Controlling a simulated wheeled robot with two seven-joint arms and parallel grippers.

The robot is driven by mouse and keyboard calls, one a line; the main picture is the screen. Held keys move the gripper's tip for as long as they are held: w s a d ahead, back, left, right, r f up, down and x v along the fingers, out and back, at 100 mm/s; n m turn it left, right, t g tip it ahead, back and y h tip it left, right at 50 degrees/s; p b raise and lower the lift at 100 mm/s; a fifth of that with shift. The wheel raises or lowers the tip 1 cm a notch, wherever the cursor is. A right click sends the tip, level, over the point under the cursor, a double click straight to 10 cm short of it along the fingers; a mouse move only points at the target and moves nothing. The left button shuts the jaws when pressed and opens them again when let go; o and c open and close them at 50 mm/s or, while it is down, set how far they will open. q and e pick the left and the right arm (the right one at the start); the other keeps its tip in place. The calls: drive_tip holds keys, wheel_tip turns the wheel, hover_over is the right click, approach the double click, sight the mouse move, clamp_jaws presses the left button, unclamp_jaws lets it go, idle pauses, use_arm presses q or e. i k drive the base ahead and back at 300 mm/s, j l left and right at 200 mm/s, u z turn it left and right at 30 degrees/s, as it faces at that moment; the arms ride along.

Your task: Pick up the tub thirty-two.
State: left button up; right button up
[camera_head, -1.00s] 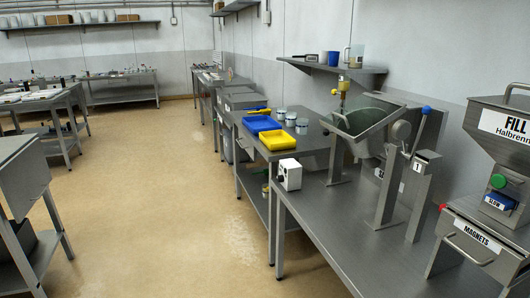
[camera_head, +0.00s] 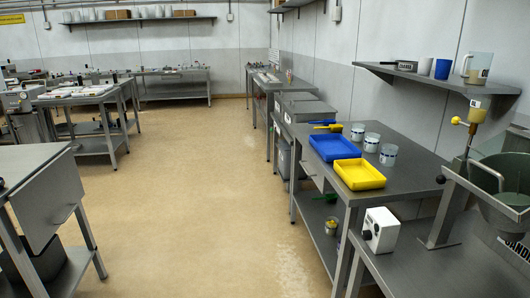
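Three small pale tubs with lids or rims of light grey and dark labels stand in a row on the steel table to the right: a far tub (camera_head: 357,132), a middle tub (camera_head: 371,142) and a near tub (camera_head: 388,154). Their labels are too small to read, so I cannot tell which is thirty-two. Neither of my grippers is in view.
A blue tray (camera_head: 334,147) and a yellow tray (camera_head: 359,174) lie left of the tubs on the steel table (camera_head: 410,179). A white box with knobs (camera_head: 381,230) stands nearer. The floor (camera_head: 200,215) is clear between this table and the left bench (camera_head: 45,200).

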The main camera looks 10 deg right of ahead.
sight(372, 140)
drive_tip(key=i+j+z, duration=0.15)
drive_tip(key=i, duration=0.5)
drive_tip(key=i+j+z, duration=0.2)
drive_tip(key=i, duration=0.45)
drive_tip(key=i+j+z, duration=0.1)
drive_tip(key=i+z, duration=0.25)
drive_tip(key=z, duration=0.15)
drive_tip(key=i+j+z, duration=0.3)
drive_tip(key=z, duration=0.2)
drive_tip(key=i+j+z, duration=0.35)
drive_tip(key=z, duration=0.15)
drive_tip(key=i+j+z, duration=0.25)
drive_tip(key=j, duration=0.15)
drive_tip(key=j+z, duration=0.5)
drive_tip(key=j, duration=0.25)
